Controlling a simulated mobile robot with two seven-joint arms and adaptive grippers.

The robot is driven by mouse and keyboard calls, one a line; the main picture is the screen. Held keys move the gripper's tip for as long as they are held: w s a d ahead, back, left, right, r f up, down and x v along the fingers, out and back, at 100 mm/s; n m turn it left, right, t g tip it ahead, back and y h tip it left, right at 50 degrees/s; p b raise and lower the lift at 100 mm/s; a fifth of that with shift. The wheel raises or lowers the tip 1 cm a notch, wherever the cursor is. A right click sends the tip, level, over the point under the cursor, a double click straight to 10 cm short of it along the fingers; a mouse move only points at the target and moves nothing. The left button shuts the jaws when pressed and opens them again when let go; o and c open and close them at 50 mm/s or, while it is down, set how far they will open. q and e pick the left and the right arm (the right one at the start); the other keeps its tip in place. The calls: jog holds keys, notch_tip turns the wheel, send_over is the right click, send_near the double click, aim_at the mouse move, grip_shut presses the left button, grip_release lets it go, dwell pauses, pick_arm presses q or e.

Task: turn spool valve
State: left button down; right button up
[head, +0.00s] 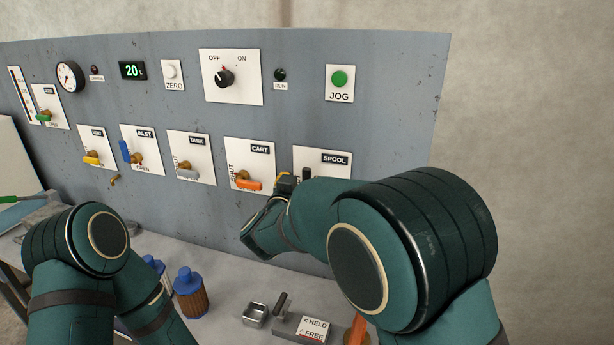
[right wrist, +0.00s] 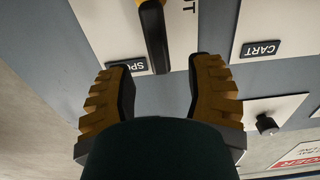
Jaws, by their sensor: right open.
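The spool valve's white plate (head: 335,160) is at the lower right of the panel, partly hidden by my right arm. Its black handle (head: 306,175) shows just above that arm. In the right wrist view, turned over, the black handle (right wrist: 153,35) comes down from the top edge, its end between the fingertips in the picture. My right gripper (right wrist: 160,70) is open, one yellow-padded finger on each side of the handle with gaps between; I cannot tell how deep the handle lies between them. Part of this gripper (head: 286,182) shows in the head view. My left gripper is out of view.
The CART valve (head: 248,184) with its orange handle is close left of my right gripper. TANK (head: 188,172) and INLET (head: 136,160) valves are further left. On the bench stand a blue-capped canister (head: 188,292), a small metal tray (head: 255,315) and a HELD/FREE block (head: 312,328).

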aim_at(306, 176)
jog(key=shift+x, duration=2)
jog(key=shift+o, duration=0.2)
grip_shut()
